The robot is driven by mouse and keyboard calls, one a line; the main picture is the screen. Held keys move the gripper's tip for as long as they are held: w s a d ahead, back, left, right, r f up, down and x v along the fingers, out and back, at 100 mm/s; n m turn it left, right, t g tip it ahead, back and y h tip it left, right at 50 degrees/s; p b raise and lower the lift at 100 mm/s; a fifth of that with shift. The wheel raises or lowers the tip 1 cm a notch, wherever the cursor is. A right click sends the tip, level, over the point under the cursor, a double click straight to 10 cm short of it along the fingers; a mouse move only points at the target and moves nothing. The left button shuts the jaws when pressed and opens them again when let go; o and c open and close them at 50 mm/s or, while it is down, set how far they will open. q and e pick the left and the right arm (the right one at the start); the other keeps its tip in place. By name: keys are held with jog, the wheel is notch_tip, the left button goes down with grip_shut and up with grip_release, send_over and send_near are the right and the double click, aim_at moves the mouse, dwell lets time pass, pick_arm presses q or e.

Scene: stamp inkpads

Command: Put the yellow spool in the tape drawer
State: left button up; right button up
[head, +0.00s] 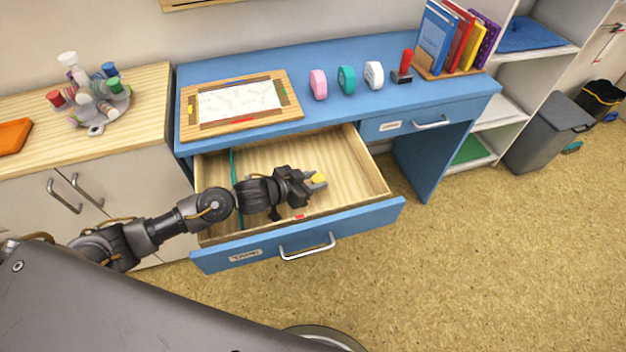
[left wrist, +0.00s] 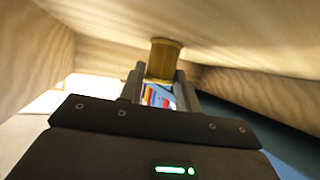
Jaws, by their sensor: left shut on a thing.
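The yellow spool (head: 319,179) is held between the fingertips of my left gripper (head: 316,182), inside the outline of the open drawer. My left gripper is shut on it. In the left wrist view the spool (left wrist: 164,58) stands between the two fingers, with pale wood around it. The tape drawer (head: 372,172) is pulled out from the blue desk, with a label (head: 245,256) and a silver handle on its blue front. I cannot tell whether the spool touches the drawer floor. My right gripper is not in view.
A teal divider (head: 233,170) splits the drawer, with the wider part on the right. A small red thing (head: 299,217) shows at the front wall. On the desk are a framed board (head: 240,102), pink, teal and white tape rolls (head: 374,75), and books (head: 447,42).

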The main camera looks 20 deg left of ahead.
pick_arm(q)
jog(key=o, duration=1)
jog(key=shift+f, duration=0.1)
jog(key=shift+c, duration=0.2)
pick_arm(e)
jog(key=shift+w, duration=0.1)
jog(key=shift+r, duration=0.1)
pick_arm(q)
jog(key=shift+s+a+r, duration=0.1)
jog(key=shift+s+r, duration=0.05)
jog(key=shift+r, duration=0.1)
jog(key=v, duration=0.6)
jog(key=shift+s+a+p, duration=0.15)
jog(key=shift+s+p, duration=0.05)
jog(key=shift+p, duration=0.1)
jog(key=shift+s+a+r, duration=0.15)
jog(key=shift+s+r, duration=0.05)
jog(key=shift+s, duration=0.05)
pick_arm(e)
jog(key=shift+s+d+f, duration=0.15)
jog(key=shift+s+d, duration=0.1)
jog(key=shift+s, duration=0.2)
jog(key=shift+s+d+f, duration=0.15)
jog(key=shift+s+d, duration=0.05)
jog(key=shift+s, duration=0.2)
